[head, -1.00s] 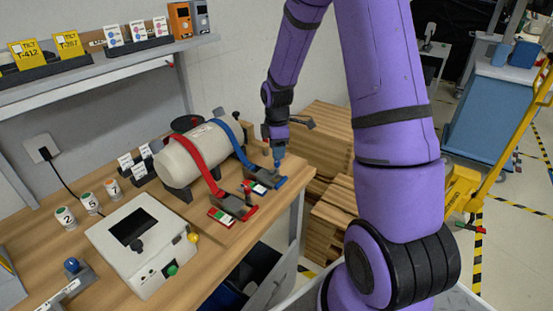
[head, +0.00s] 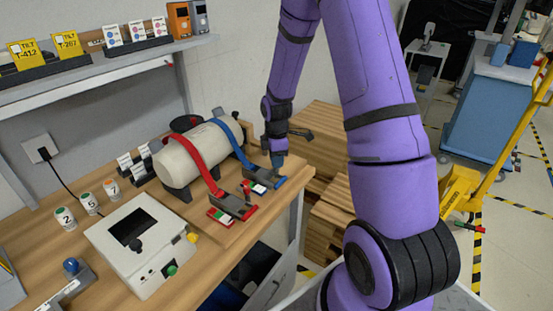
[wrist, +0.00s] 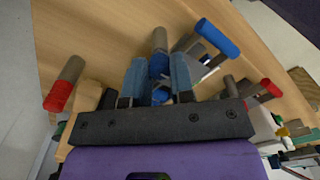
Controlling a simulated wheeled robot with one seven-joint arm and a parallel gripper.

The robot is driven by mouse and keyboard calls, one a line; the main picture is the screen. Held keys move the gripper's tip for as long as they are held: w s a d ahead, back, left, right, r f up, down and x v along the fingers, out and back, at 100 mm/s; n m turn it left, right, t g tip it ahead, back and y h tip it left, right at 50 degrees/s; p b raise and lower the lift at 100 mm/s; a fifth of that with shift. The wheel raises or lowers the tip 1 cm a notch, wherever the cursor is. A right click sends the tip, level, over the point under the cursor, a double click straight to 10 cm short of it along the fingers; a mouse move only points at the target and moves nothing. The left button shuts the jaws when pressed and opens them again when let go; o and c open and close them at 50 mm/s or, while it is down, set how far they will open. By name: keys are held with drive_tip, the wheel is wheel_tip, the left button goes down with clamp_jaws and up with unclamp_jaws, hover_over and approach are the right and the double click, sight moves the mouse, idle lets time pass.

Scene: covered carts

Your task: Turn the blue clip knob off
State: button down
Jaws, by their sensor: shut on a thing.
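The blue clip (head: 268,182) sits at the lower end of the blue strap (head: 234,140), on the wooden board. My gripper (head: 278,163) is low over this clip and hides its knob in the head view. In the wrist view, the blue clip knob (wrist: 158,66) stands between the two blue-grey fingers of my gripper (wrist: 157,74), which are shut on it. A blue-capped lever (wrist: 217,38) is just to the right of the fingers. The knob's exact angle is hard to tell.
The red clip (head: 228,208) and its strap (head: 186,152) lie close to the left. A pale cylinder (head: 190,155) is under both straps. A white control box (head: 120,265) stands further left. Stacked wooden crates (head: 315,130) are behind the bench edge.

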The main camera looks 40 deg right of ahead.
drive_tip(key=m, duration=0.3)
drive_tip(key=shift+m, duration=0.4)
drive_tip(key=m, duration=0.4)
drive_tip(key=shift+m, duration=0.3)
drive_tip(key=m, duration=0.4)
drive_tip(key=shift+m, duration=2.2)
drive_tip(key=c, duration=1)
unclamp_jaws()
